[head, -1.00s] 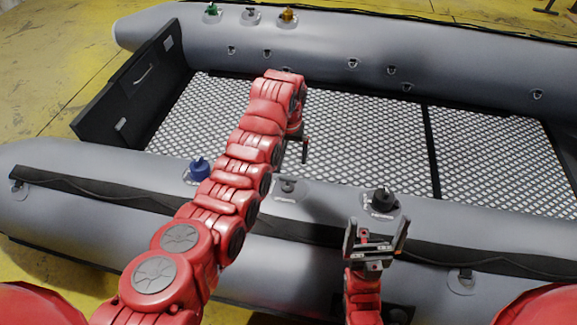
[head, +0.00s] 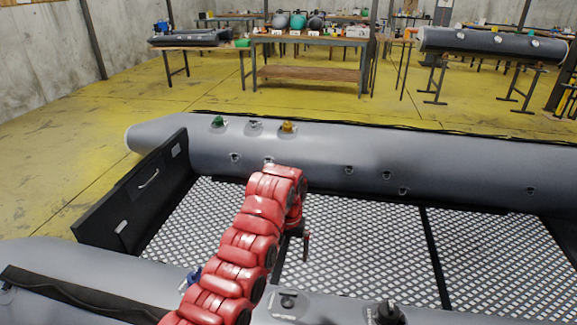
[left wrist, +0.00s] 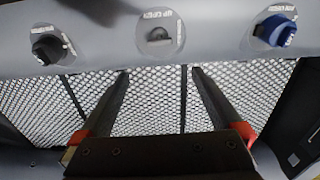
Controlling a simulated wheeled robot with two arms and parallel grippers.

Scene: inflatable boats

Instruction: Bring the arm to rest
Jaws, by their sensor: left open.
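My left arm reaches in from the bottom left over the grey inflatable boat (head: 350,165). My left gripper (head: 305,247) points down above the boat's patterned floor (head: 362,235), mostly hidden behind my arm. In the left wrist view my left gripper (left wrist: 160,74) has its two fingers apart with nothing between them. A blue valve cap (left wrist: 277,30), a grey valve (left wrist: 160,36) and a black valve cap (left wrist: 47,48) sit on the near tube, apart from the fingers. My right gripper is out of view.
Green (head: 218,122) and yellow (head: 288,127) valve caps stand on the far tube. A black board (head: 135,195) closes the boat's left end. Worktables (head: 310,80) stand well behind, across open yellow floor (head: 200,95).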

